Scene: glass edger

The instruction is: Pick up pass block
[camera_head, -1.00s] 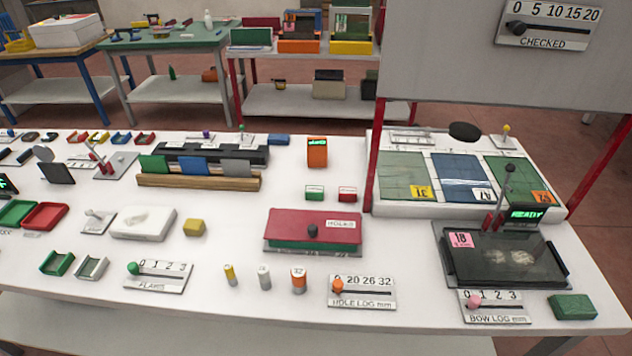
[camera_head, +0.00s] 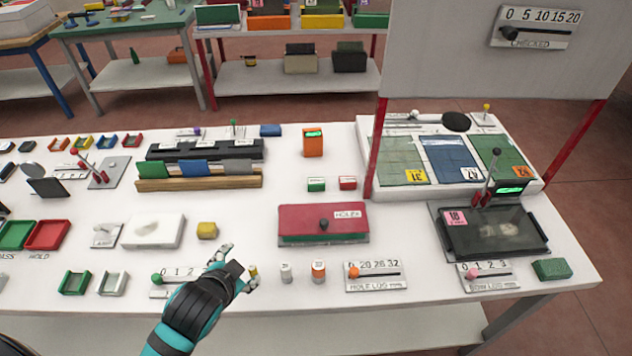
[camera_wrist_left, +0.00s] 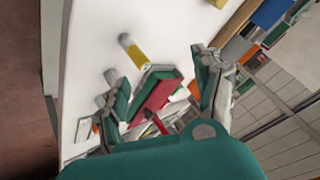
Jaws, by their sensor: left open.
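My left gripper (camera_head: 243,268) is open above the table's front edge, beside a small yellow cylinder (camera_head: 254,271). In the left wrist view the open gripper (camera_wrist_left: 160,72) has nothing between its fingers, and the yellow cylinder (camera_wrist_left: 132,48) stands on the table beyond them. No block is clearly labelled pass. A green tray (camera_head: 17,235) at the left has a partly readable "PASS" label. My right gripper is out of view.
A red-lidded box (camera_head: 322,222), a grey cylinder (camera_head: 286,272) and an orange-banded cylinder (camera_head: 318,270) stand right of the gripper. A yellow block (camera_head: 207,230) and white pad (camera_head: 153,232) lie behind it. A dark machine (camera_head: 492,232) stands at the right.

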